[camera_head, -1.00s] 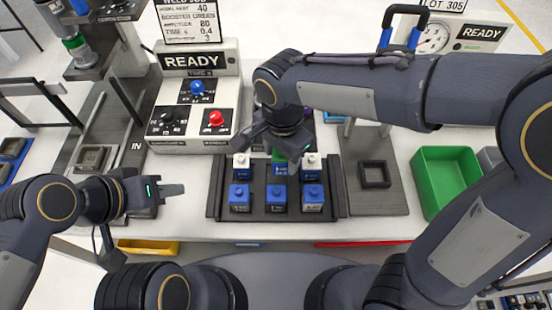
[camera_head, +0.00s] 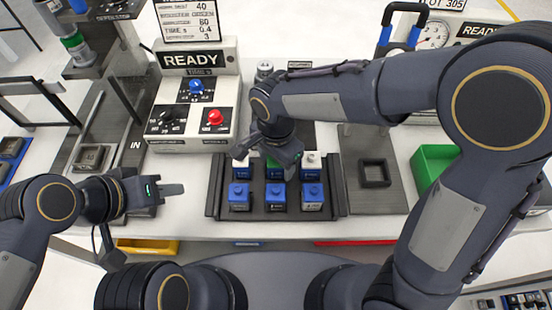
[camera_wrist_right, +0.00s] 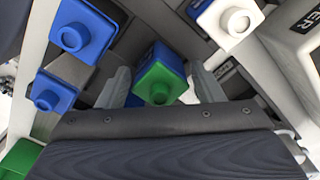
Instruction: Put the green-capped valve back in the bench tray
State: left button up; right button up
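The green-capped valve (camera_wrist_right: 162,82) has a blue body and sits between the two fingers of my right gripper in the right wrist view.
White-capped valves (camera_head: 311,162) flank the back middle slot, and blue-capped valves (camera_head: 276,199) fill the front row. A fixture with a square socket (camera_head: 373,174) stands right of the tray, then a green bin (camera_head: 432,162). A READY control box (camera_head: 192,115) stands behind left.

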jog(key=shift+o, duration=0.9)
jog(key=shift+r, duration=0.3)
notch_tip(320, 180, up, 12)
jog(key=shift+f+p, duration=0.1)
jog(key=shift+p, duration=0.35)
jog(key=shift+d, duration=0.1)
